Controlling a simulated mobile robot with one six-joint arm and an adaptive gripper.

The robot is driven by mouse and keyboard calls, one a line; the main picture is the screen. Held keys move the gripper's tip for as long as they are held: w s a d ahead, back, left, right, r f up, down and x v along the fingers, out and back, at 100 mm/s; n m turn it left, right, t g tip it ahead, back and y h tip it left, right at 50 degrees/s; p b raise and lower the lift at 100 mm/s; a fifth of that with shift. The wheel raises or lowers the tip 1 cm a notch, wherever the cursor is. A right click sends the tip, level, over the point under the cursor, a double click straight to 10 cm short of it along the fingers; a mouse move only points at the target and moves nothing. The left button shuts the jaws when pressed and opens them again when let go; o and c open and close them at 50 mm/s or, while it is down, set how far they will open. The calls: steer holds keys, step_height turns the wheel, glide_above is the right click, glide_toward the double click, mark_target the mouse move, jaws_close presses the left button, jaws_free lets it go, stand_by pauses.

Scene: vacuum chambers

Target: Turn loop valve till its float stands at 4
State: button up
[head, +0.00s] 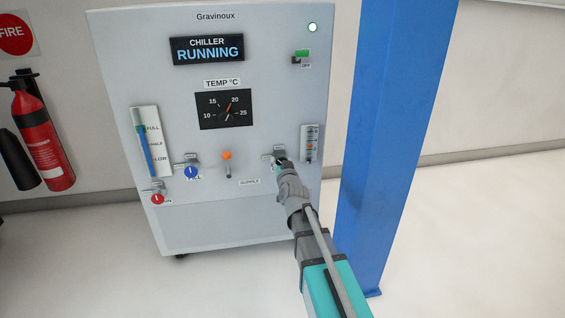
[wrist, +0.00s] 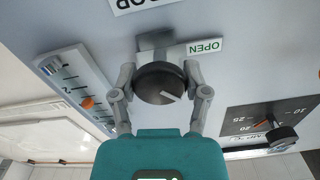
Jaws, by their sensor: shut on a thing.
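The loop valve is a round black knob (wrist: 158,84) with a white pointer line, in the wrist view, beside a green-lettered OPEN label (wrist: 205,47). My gripper (wrist: 160,76) is shut on it, one finger on each side. In the head view my gripper (head: 281,163) is at the lower right of the chiller panel and mostly hides the knob. The float gauge (head: 310,143) is just right of it. Its orange float (wrist: 88,102) shows along the scale in the wrist view, and about mid-scale in the head view. The exact reading is too small to tell.
The chiller cabinet (head: 215,100) also carries an orange-topped lever (head: 227,156), a blue knob (head: 191,172), a red knob (head: 157,198) and a temperature dial (head: 224,109). A blue column (head: 395,130) stands close to the right. A fire extinguisher (head: 42,135) is at the left.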

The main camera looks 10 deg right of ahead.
steer(key=shift+c, duration=1)
steer(key=shift+n, duration=0.5)
steer(key=o, duration=1.2)
steer(key=shift+s, duration=3.75)
